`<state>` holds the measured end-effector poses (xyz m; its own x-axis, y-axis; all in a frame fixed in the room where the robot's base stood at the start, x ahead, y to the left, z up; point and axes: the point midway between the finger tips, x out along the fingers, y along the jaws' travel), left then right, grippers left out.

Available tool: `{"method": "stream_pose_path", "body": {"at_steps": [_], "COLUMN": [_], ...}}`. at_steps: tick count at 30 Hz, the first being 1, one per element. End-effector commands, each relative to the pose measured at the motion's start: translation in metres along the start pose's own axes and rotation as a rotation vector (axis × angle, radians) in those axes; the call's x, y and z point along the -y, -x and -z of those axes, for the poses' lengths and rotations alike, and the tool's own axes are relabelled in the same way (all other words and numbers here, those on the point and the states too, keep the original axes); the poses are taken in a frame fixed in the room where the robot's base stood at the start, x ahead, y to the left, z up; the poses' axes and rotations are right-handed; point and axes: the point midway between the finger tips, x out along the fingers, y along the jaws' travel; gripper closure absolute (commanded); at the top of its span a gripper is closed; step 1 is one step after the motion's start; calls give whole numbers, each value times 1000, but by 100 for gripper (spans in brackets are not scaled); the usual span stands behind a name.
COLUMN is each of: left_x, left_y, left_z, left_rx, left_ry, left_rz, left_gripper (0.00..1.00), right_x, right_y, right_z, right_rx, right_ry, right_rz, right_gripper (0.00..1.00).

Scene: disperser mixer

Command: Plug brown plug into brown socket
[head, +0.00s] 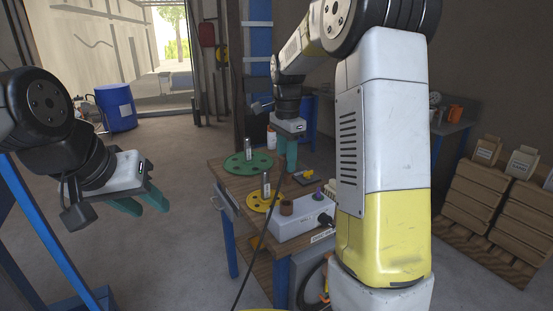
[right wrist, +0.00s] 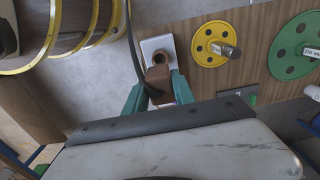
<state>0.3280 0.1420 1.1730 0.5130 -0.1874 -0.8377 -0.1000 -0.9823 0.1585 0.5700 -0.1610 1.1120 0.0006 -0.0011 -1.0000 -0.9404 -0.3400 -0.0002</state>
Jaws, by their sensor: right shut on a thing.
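My right gripper (head: 287,163) points down over the workbench. In the right wrist view it (right wrist: 158,92) is shut on the brown plug (right wrist: 157,78), with a dark cable running from it. The brown socket (right wrist: 160,58) sits on a pale box (right wrist: 148,46) just beyond the plug. In the head view the brown socket (head: 286,206) stands on the white socket box (head: 300,222), below and in front of the right gripper. The plug looks apart from the socket in the head view. My left gripper (head: 140,201) is open and empty, left of the bench, over the floor.
A green disc (head: 238,165) and a yellow disc (head: 256,203), each with a metal post, are on the workbench (head: 225,178). A purple item (head: 318,193) is on the socket box. My right arm hides the bench's right side.

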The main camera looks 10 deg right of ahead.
Motion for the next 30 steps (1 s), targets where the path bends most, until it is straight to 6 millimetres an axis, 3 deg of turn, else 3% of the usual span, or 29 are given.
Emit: {"method": "stream_pose_path", "body": {"at_steps": [18, 30], "left_x": [0, 0], "left_y": [0, 0], "left_z": [0, 0], "left_rx": [0, 0], "left_ry": [0, 0], "left_rz": [0, 0], "left_gripper": [64, 64], "right_x": [0, 0], "right_y": [-48, -58], "right_z": [0, 0], "right_rx": [0, 0], "right_ry": [1, 1], "right_rz": [-2, 0], "right_gripper": [100, 100]}}
